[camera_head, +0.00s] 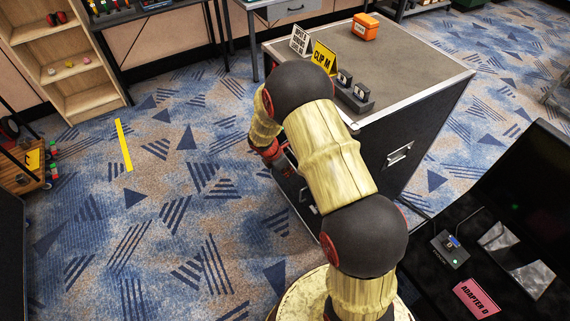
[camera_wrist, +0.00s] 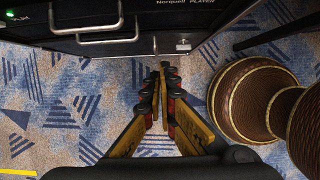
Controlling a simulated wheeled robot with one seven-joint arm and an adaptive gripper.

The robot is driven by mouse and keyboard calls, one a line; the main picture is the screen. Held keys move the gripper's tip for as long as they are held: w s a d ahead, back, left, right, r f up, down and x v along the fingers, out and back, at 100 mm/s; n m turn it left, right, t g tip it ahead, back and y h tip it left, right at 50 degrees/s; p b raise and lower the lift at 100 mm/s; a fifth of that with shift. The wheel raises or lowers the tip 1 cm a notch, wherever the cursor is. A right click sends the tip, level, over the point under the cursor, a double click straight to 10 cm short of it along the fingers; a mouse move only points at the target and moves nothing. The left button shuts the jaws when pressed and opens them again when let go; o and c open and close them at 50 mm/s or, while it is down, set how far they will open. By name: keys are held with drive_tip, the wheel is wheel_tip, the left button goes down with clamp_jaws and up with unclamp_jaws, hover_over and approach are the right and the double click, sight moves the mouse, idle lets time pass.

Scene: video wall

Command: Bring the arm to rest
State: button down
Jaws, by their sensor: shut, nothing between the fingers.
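My arm reaches forward in the head view and bends down at the left side of a black road case (camera_head: 425,135). My gripper (camera_wrist: 161,72) shows in the wrist view, pointing down over the patterned carpet (camera_wrist: 70,110). Its fingers are together with nothing between them. The fingertips are just short of the black cabinet front with metal handles (camera_wrist: 112,38). In the head view the gripper is mostly hidden behind the arm, beside the case.
On the case top stand a yellow sign (camera_head: 324,57), a white sign (camera_head: 300,40), an orange box (camera_head: 365,27) and a black holder (camera_head: 354,97). A black table (camera_head: 480,235) with a pink label (camera_head: 476,298) is at right. Wooden shelves (camera_head: 66,75) stand at left.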

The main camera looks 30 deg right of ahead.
drive_tip(key=shift+r+m, duration=0.1)
drive_tip(key=shift+m, duration=0.2)
drive_tip(key=s+a+r+m+g, duration=0.2)
drive_tip(key=s+r+m, duration=0.1)
drive_tip(key=s+m, duration=0.55)
drive_tip(key=s+a+r+m+t+y, duration=0.1)
drive_tip(key=s+r, duration=0.5)
drive_tip(key=r, duration=0.6)
drive_tip(key=s+a+r+m+t+y, duration=0.2)
drive_tip(key=s+a+r+m+t, duration=0.2)
drive_tip(key=a+r, duration=0.4)
drive_tip(key=s+a+r+m+t+y, duration=0.1)
drive_tip(key=s+a+r+m, duration=0.3)
drive_tip(key=r, duration=1.2)
drive_tip(key=s+t, duration=0.1)
drive_tip(key=s, duration=0.3)
drive_tip(key=shift+a, duration=0.25)
drive_tip(key=shift+s+d+m, duration=0.15)
drive_tip(key=shift+m, duration=0.1)
